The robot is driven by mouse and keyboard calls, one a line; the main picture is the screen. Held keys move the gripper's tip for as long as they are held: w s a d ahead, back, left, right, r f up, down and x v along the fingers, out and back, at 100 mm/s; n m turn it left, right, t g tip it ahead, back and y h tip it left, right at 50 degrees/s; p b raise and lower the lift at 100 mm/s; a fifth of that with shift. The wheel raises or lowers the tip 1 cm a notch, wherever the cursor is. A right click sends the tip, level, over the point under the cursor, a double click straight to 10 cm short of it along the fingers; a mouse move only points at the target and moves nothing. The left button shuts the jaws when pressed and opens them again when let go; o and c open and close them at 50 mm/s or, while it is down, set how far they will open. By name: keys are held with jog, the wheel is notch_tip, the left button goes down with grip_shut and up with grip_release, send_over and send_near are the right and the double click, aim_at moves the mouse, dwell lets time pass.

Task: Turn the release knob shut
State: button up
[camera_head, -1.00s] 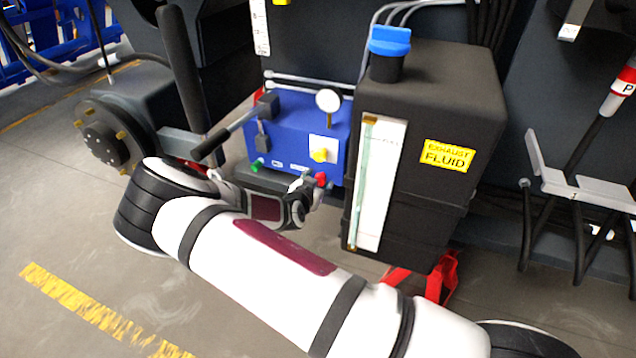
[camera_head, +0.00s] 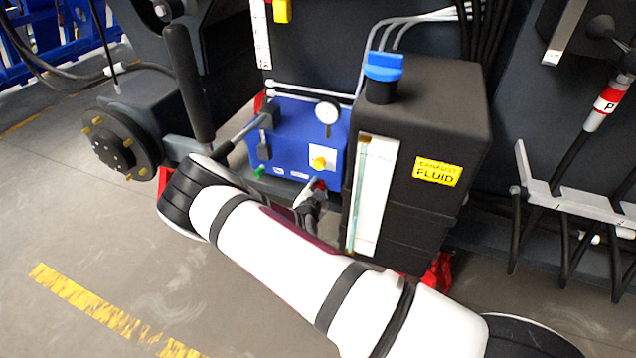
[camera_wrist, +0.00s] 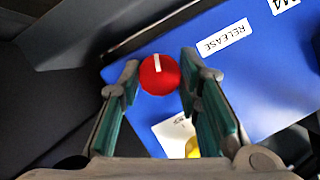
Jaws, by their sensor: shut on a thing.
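The release knob (camera_wrist: 159,75) is round and red with a white stripe on its face. It sits by the blue pump box (camera_wrist: 262,80), beside a white RELEASE label (camera_wrist: 223,38). My gripper (camera_wrist: 160,78) has its two fingertips on either side of the knob and is shut on it. In the head view the red knob (camera_head: 319,185) shows at the lower right of the blue box (camera_head: 290,125), partly hidden by my gripper (camera_head: 313,192). Which way the knob has been turned I cannot tell.
A black exhaust fluid tank (camera_head: 440,120) with a blue cap (camera_head: 384,66) stands close right of my gripper. A yellow knob (camera_head: 319,163), a gauge (camera_head: 327,112) and a green fitting (camera_head: 259,172) are on the box. A black lever (camera_head: 190,90) rises at left.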

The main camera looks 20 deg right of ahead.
jog(key=shift+a+f+m+t+h+b, duration=0.15)
jog(key=shift+m+t+h+b, duration=0.95)
jog(key=shift+m, duration=4.55)
jog(key=shift+d+f+m+t+h+b, duration=0.1)
jog(key=shift+f+m+t+h+b, duration=0.9)
jog(key=shift+m, duration=4.7)
jog(key=shift+a+r+m+t+h+b, duration=0.1)
jog(key=shift+r+m+t+h+b, duration=0.4)
jog(key=shift+m+h, duration=3.2)
jog(key=m+y, duration=0.4)
jog(key=o, duration=1.1)
jog(key=shift+o, duration=0.2)
jog(key=shift+r, duration=0.1)
